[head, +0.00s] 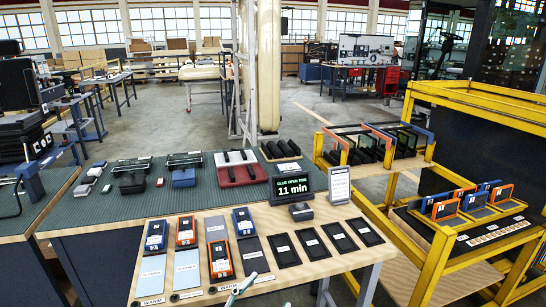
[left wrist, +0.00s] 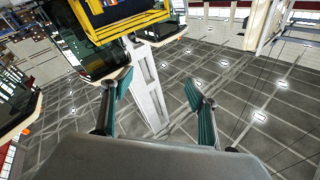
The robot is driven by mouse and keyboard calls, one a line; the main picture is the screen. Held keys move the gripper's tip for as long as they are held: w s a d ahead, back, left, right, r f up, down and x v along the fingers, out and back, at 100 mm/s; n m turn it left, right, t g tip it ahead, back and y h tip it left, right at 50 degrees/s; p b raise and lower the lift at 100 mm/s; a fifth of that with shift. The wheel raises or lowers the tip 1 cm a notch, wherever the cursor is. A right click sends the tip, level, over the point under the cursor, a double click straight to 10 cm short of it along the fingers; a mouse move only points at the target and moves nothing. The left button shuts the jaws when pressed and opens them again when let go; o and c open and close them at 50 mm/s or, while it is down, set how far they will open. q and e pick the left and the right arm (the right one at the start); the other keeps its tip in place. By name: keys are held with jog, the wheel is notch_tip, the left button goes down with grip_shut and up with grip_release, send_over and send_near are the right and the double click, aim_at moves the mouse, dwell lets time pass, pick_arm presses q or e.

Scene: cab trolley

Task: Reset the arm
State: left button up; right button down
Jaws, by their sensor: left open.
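My left gripper (head: 240,288) shows at the bottom edge of the head view. Only a small light and teal part of it is visible there, in front of the near edge of the wooden worktable (head: 322,262). In the left wrist view, my left gripper (left wrist: 158,78) has its two teal fingers spread wide apart with nothing between them. Behind the fingers lie grey floor and a pale post. My right gripper is in neither view.
Blue and orange devices (head: 186,232) and dark panels (head: 283,249) cover the worktable. A display reading "11 min" (head: 292,187) stands behind them. A yellow-framed trolley (head: 434,262) with racked panels stands at right. Open floor (head: 180,130) lies beyond the green mat (head: 120,200).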

pick_arm(q)
jog(key=s+a+f+n+g+y, duration=0.1)
jog(key=s+a+f+n+y, duration=0.1)
jog(key=s+a+f, duration=0.3)
jog(key=s+a+f+n+g+y, duration=0.2)
jog(key=s+a+f+y, duration=0.3)
jog(key=f, duration=0.7)
jog(key=s+a+f+n+g+y, duration=0.1)
jog(key=s+a+f+n+y, duration=0.2)
jog(key=a+f, duration=0.5)
jog(key=shift+s+a+f+n+g, duration=0.2)
jog(key=shift+s+n+g, duration=0.3)
jog(key=shift+s, duration=0.5)
